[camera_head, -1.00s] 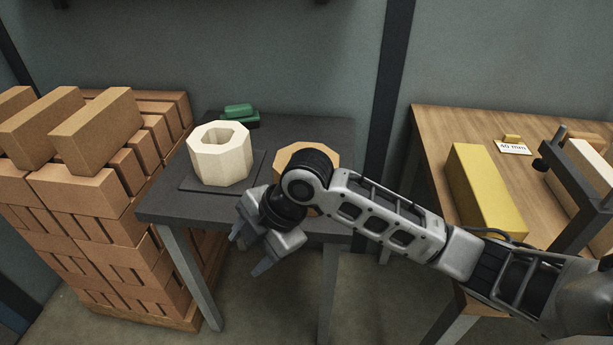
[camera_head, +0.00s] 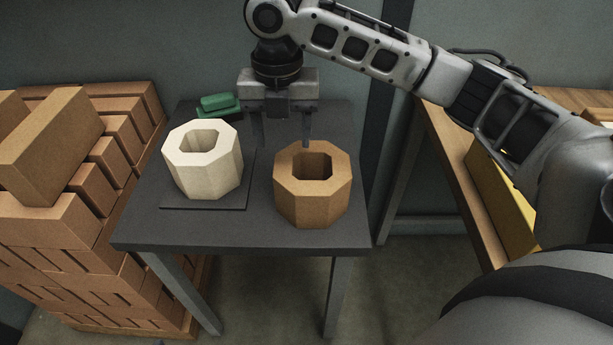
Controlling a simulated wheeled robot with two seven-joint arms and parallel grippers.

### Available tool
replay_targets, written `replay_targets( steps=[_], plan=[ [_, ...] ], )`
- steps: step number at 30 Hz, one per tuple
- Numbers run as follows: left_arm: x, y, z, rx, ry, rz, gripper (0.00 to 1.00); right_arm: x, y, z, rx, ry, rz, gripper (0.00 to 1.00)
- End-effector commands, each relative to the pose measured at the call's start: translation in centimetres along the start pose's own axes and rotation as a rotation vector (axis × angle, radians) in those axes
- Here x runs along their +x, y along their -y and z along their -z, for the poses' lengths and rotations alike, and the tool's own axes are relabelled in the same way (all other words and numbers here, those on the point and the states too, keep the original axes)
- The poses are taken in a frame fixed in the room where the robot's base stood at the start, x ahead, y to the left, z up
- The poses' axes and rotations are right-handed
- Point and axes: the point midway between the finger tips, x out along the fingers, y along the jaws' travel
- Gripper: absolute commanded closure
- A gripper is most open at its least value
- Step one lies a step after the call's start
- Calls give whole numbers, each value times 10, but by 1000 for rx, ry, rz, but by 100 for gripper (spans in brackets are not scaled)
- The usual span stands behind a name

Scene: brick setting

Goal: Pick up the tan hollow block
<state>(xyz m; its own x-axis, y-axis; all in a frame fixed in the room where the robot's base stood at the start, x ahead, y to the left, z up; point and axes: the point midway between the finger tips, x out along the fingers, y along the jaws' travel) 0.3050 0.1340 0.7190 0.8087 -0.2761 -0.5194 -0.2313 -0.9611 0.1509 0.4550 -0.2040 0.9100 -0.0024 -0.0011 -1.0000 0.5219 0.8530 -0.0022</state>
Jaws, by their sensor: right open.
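The tan hollow block (camera_head: 312,205) is an octagonal block with a hole through its top. It stands upright on the right half of the dark table (camera_head: 200,232). My right gripper (camera_head: 281,143) is open and empty, with its two fingers pointing down. In the picture it is just above and left of the tan block's far rim; the gap in depth is hard to tell. My left gripper is not in view.
A cream hollow block (camera_head: 203,165) stands on a thin dark mat (camera_head: 205,206) left of the tan block. A green object (camera_head: 219,104) lies at the table's back. Stacked bricks (camera_head: 60,215) crowd the left. A wooden table (camera_head: 452,170) with a yellow block (camera_head: 490,195) is at right.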

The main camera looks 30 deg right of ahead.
Motion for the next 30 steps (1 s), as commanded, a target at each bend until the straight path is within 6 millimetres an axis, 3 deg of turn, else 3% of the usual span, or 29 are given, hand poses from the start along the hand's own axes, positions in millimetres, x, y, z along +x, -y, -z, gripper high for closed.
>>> replay_targets(
  steps=[3, 9, 16, 24, 30],
  plan=[
    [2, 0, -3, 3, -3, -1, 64, 30, 0, 0, 0, -3, 3, 43],
    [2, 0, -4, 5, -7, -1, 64, 61, 0, 0, 2, 0, 0, 43],
    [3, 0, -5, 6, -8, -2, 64, 77, -2, -1, 1, 0, -1, 43],
    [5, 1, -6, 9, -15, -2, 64, 116, -4, -3, 1, 0, 0, 43],
    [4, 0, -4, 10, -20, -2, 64, 122, -4, -4, 1, 3, -2, 43]
  ],
)
